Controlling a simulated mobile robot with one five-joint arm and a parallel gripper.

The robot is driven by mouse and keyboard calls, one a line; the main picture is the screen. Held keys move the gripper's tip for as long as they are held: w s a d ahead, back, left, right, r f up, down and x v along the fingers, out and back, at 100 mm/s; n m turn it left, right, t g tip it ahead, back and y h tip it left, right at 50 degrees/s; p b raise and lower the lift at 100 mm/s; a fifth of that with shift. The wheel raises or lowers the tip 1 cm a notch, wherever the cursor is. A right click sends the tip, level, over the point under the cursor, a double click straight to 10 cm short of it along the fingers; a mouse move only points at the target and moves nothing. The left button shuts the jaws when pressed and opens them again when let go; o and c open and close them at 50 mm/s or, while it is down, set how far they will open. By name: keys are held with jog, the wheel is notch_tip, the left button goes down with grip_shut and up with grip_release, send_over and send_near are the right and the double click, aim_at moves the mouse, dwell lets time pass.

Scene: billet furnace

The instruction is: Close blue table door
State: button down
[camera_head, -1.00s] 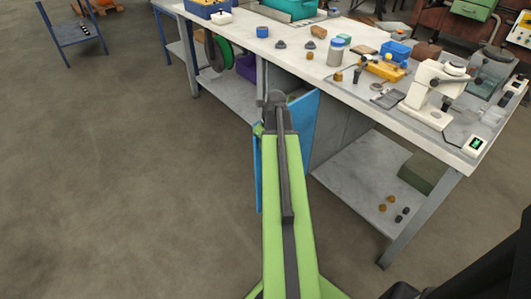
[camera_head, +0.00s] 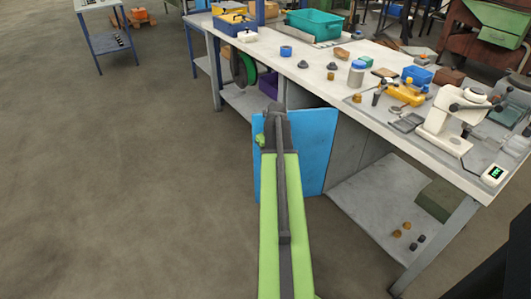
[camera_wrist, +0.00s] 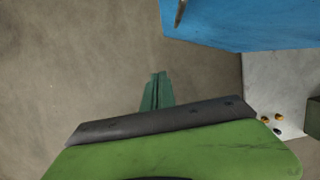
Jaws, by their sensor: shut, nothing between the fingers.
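The blue door (camera_head: 311,150) stands below the front edge of the table in the head view. Its broad face shows, with my arm in front of its left part. It stands out from the cabinet's grey panel (camera_head: 348,150), so it is still open. In the wrist view the blue door (camera_wrist: 250,22) fills the upper right, with a brass-coloured handle (camera_wrist: 180,13) at its left end. My gripper (camera_wrist: 157,78) is shut and empty over bare floor, below and left of the handle, apart from the door in the picture.
The table top (camera_head: 335,101) carries a microscope (camera_head: 450,120), a teal bin (camera_head: 314,25) and small parts. A low shelf (camera_head: 375,200) sits right of the door. The floor (camera_head: 130,180) to the left is clear. A blue stand (camera_head: 108,42) is far back left.

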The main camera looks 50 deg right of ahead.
jog(key=s+a+p+v, duration=0.1)
jog(key=a+p+v, duration=0.1)
jog(key=p+v, duration=0.85)
jog(key=w+a+f+n+g+y, duration=0.1)
jog(key=w+a+n, duration=0.4)
jog(key=a+n, duration=0.65)
jog(key=w+a+n, duration=0.5)
jog(key=a+n, duration=0.3)
jog(key=a, duration=0.6)
jog(key=s+a+n+g, duration=0.1)
jog(key=a+n, duration=1.9)
jog(key=a, duration=0.3)
jog(key=shift+a+g+b, duration=0.3)
jog(key=shift+b, duration=0.1)
